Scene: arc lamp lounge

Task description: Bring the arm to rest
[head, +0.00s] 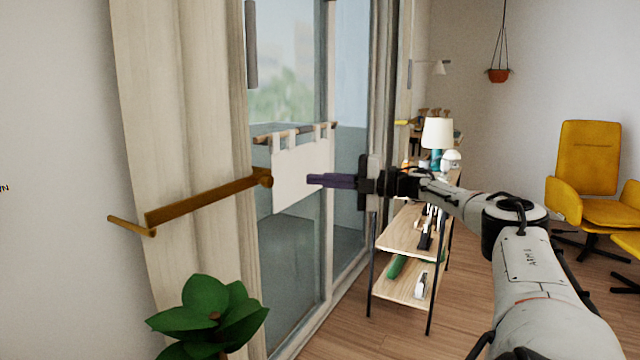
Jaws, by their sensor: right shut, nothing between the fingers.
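My right arm (535,265) reaches in from the lower right and stretches toward the left. My right gripper (312,180) is shut and empty, with its purple fingers pointing left. In the picture its fingertips lie over the white hanging cloth (292,165) by the glass door; I cannot tell the gap in depth. A brown and brass rod (200,199) at the curtain ends just left of the fingertips, apart from them in the picture. My left gripper is not in view.
A beige curtain (165,110) and glass door (300,260) stand at the left. A wooden shelf unit (400,285) is below and behind my arm, with a white lamp (437,132) beyond. A green plant (212,312) is at the bottom left. A yellow chair (588,160) stands at the right.

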